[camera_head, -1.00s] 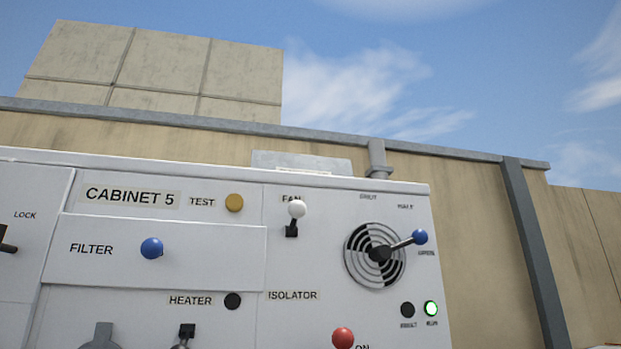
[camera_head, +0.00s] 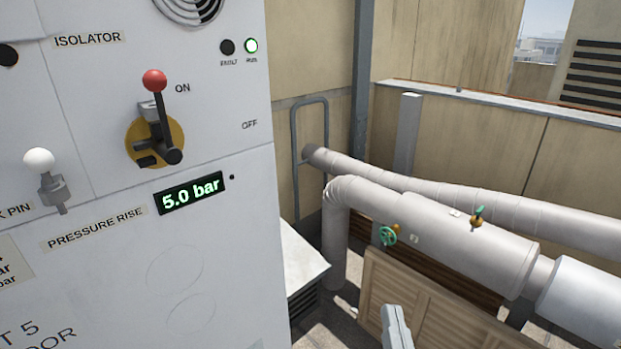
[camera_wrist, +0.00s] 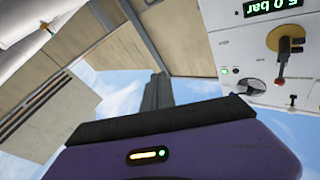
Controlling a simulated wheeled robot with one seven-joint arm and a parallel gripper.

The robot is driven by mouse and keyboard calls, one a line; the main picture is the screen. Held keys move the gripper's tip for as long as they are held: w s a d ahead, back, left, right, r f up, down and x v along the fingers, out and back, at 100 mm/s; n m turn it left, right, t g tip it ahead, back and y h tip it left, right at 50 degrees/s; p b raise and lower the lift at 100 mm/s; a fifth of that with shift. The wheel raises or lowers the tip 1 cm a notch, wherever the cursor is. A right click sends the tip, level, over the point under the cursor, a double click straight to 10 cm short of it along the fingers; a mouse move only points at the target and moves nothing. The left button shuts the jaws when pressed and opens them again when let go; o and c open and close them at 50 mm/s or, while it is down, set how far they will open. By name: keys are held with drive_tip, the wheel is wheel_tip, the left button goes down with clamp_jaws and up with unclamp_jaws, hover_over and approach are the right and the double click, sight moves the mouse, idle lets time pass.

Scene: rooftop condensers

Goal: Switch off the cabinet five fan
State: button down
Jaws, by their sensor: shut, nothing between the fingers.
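Cabinet five (camera_head: 230,110) fills the left of the head view. Its FAN switch, a white-knobbed toggle, is out of that view now. In the wrist view the cabinet (camera_wrist: 235,45) appears at the upper right, roughly upside down. A small dark toggle (camera_wrist: 292,102) near its edge may be the fan switch; its position is too small to tell. The green run lamp is lit (camera_head: 251,46). My gripper (camera_wrist: 158,82) is shut and empty, pointing past the cabinet, apart from it.
The red-knobbed isolator lever (camera_head: 155,105) points up near ON. A white-knobbed pin (camera_head: 42,165) is left of the pressure display (camera_head: 190,194), reading 5.0 bar. Large pipes (camera_head: 440,225) with green-handled valves (camera_head: 388,236) run right of the cabinet.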

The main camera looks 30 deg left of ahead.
drive_tip(key=w+a+r+n+g+y+p, duration=0.1)
drive_tip(key=a+r+n+y, duration=0.1)
drive_tip(key=a+r, duration=0.45)
drive_tip(key=w+a+r+n+g+y+p, duration=0.1)
drive_tip(key=a+r+y, duration=0.25)
drive_tip(key=r, duration=0.55)
drive_tip(key=s+a+r+n+g+y+p, duration=0.1)
drive_tip(key=a+r, duration=0.5)
drive_tip(key=r, duration=0.6)
drive_tip(key=s+a+r+n+g+y+p, duration=0.2)
drive_tip(key=s+a+r+n+g, duration=0.3)
drive_tip(key=s+r, duration=0.3)
drive_tip(key=s+a+r+n+g+y+p, duration=0.1)
drive_tip(key=s+a+r+n+g+y, duration=0.2)
drive_tip(key=a+r, duration=0.4)
wheel_tip(320, 180, up, 9)
drive_tip(key=s+n+g, duration=0.1)
drive_tip(key=s+n, duration=0.1)
drive_tip(key=shift+s+a+n+p, duration=0.2)
drive_tip(key=shift+n+p, duration=0.1)
drive_tip(key=shift+p, duration=0.1)
drive_tip(key=shift+r+y, duration=0.2)
drive_tip(key=shift+y, duration=0.05)
